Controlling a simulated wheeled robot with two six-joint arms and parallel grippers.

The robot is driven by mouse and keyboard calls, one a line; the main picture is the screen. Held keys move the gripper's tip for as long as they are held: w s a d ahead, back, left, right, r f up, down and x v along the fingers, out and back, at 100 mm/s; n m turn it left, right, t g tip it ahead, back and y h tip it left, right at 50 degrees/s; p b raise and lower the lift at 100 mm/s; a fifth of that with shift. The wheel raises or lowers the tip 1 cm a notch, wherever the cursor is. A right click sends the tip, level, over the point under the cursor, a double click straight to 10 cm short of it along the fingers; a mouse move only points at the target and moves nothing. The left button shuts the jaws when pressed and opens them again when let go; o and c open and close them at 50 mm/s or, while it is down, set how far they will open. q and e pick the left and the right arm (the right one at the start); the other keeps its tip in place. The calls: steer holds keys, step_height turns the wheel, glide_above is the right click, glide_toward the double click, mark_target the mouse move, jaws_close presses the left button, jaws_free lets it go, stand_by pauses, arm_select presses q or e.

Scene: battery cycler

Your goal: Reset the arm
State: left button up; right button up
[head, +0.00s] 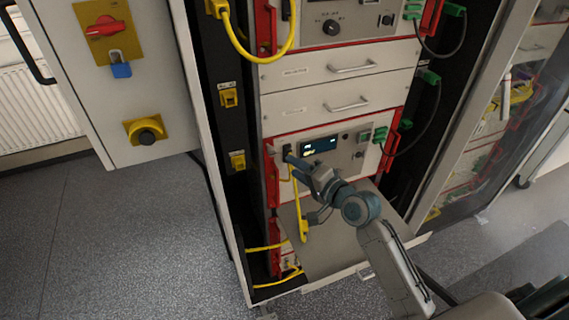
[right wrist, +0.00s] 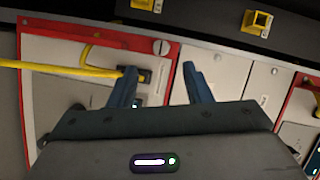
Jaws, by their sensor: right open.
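My right gripper (head: 299,163) is in front of the lower cycler unit (head: 345,158), near the left side of its panel and its small display (head: 319,145). In the right wrist view the two fingers (right wrist: 160,72) are spread apart with nothing between them. A black plug with a yellow cable (right wrist: 60,69) sits at the panel beside the left finger, which partly covers it. I cannot tell whether finger and plug touch. My left gripper is in neither view.
A yellow cable with a yellow connector (head: 303,229) hangs below the unit over a grey shelf (head: 335,255). Red handles (head: 271,180) flank the unit. Drawers (head: 345,98) are above it. A cabinet door (head: 135,75) stands open at left. The floor (head: 120,225) at left is clear.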

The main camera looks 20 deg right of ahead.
steer(key=shift+v, duration=1)
